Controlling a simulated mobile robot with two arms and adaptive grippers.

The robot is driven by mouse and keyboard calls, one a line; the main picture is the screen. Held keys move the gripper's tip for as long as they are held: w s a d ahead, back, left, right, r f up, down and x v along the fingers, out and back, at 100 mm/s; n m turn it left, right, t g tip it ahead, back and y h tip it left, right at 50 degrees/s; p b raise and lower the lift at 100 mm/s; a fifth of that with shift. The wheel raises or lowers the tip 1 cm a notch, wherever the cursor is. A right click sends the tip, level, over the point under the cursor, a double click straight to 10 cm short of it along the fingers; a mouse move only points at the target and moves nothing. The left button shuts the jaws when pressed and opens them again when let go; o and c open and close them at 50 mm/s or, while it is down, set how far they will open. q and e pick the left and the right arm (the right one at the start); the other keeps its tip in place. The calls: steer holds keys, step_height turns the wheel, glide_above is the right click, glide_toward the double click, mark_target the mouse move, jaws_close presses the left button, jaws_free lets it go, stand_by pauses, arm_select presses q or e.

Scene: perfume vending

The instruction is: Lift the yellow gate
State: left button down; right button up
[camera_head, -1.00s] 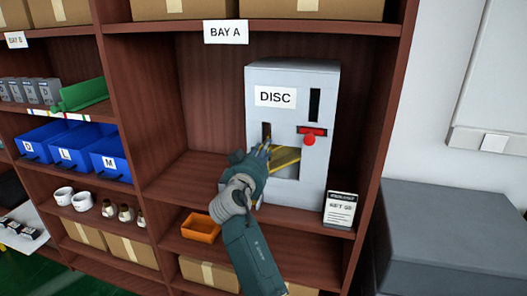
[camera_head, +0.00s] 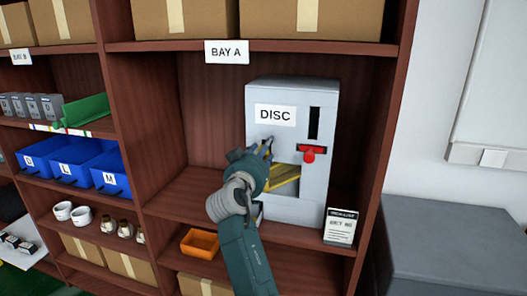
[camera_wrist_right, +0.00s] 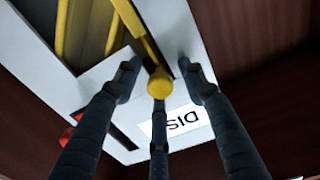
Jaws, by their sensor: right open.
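The white DISC machine (camera_head: 317,180) stands on the bay A shelf. The yellow gate (camera_head: 283,179) shows as a slanted yellow piece in its lower opening. In the right wrist view, a yellow round knob (camera_wrist_right: 160,83) sits on the end of a yellow bar (camera_wrist_right: 145,42) at a slot in the machine's face. My right gripper (camera_head: 267,149) is at the left of the machine's front and hides that slot in the head view. Its three fingers (camera_wrist_right: 160,68) are open and spread around the knob. I cannot tell whether they touch it. My left gripper is not in view.
A red knob (camera_head: 309,156) sticks out to the right of the gripper. A small sign (camera_head: 341,226) stands at the machine's lower right. An orange tray (camera_head: 200,243) lies on the lower shelf. The shelf space left of the machine (camera_head: 190,190) is free.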

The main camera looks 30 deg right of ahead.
mark_target(267, 115)
step_height(267, 115, up, 10)
steer(key=shift+a+f, duration=0.1)
steer(key=shift+f, duration=0.05)
stand_by(0.3)
stand_by(0.5)
